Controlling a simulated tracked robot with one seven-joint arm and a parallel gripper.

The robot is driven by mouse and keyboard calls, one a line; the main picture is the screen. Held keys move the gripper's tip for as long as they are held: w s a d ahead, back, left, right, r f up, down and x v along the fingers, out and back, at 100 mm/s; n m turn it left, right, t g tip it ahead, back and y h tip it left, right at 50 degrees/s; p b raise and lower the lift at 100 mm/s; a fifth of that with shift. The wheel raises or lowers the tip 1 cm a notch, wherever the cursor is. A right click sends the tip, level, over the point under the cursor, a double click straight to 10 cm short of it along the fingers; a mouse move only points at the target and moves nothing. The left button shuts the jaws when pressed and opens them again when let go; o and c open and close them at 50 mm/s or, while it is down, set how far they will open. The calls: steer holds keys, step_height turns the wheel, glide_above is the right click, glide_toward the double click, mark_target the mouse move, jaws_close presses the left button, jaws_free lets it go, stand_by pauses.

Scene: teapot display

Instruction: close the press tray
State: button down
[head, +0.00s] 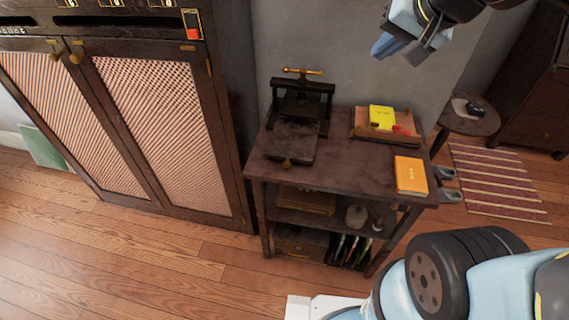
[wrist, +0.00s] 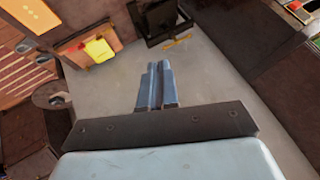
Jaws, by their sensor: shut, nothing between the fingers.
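The dark press (head: 302,100) stands at the back left of a small dark wooden table, with a brass handle on top. Its flat dark tray (head: 291,143) sticks out toward the table's front edge, with a small brass knob at its front. In the wrist view the press (wrist: 160,22) shows at the top, partly cut off by the frame edge. My gripper (head: 382,45) is high at the upper right in the head view, well away from the press. In the wrist view the two blue fingers of my gripper (wrist: 157,68) are together and empty.
A wooden tray (head: 412,139) holds a yellow item (head: 381,117) and small red things on the table (head: 345,175). An orange book (head: 410,174) lies at the right front. A tall cabinet (head: 160,130) stands close on the left. A round stool (head: 469,122) stands right.

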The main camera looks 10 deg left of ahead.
steer(key=w+a+f+m+t+y, duration=0.1)
steer(key=w+a+f+m, duration=0.25)
steer(key=a, duration=0.55)
steer(key=w+a+f+m, duration=0.3)
steer(key=w+a, duration=0.2)
steer(key=a, duration=0.4)
steer(key=s+a+f+m+h, duration=0.25)
steer(key=a+f+m, duration=0.3)
steer(key=f, duration=0.55)
steer(key=s+f+m+g+h, duration=0.25)
steer(key=s+f+h, duration=0.55)
steer(key=s+f, duration=0.5)
steer(key=shift+m+t+y, duration=0.25)
steer(key=shift+m, duration=0.3)
steer(key=x, duration=1.1)
steer(key=shift+d+r, duration=0.15)
steer(key=shift+d, duration=0.15)
steer(key=shift+w+r, duration=0.1)
steer(key=shift+w, duration=1.85)
